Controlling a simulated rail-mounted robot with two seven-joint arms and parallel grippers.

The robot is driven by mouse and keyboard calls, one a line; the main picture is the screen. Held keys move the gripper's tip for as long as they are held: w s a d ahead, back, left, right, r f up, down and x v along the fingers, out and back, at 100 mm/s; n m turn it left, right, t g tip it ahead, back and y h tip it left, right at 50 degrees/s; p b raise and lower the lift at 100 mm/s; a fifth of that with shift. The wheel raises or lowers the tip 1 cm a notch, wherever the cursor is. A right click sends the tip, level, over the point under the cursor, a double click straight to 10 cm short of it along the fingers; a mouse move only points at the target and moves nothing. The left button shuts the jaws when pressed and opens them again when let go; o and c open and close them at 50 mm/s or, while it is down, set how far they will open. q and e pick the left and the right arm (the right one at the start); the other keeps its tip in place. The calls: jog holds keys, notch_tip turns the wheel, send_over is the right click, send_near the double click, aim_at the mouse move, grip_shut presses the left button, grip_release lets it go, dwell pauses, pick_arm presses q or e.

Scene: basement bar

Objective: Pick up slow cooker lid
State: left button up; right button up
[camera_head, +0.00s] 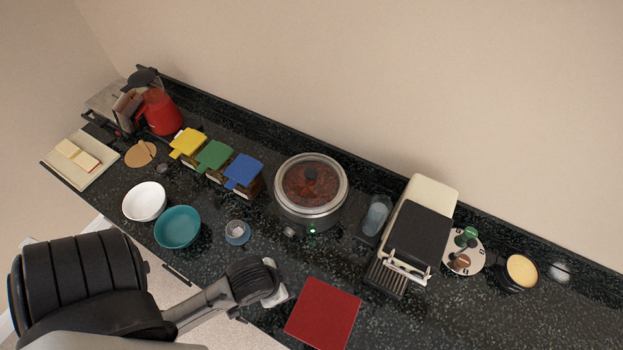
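The slow cooker (309,214) stands on the dark counter near the middle of the head view. Reddish-brown food shows through the glass. A green light glows on the cooker's front. My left arm comes in from the lower left, and my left gripper end (252,284) is in front of the cooker, lower left of it and apart from it. Its fingers cannot be made out. My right gripper is not in view.
A red mat (322,314) lies in front of the cooker. Yellow, green and blue-topped boxes (212,155) stand left of it. White (144,201) and teal (178,227) bowls are further left. A cream and black machine (418,231) stands close on the right. The wall is behind.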

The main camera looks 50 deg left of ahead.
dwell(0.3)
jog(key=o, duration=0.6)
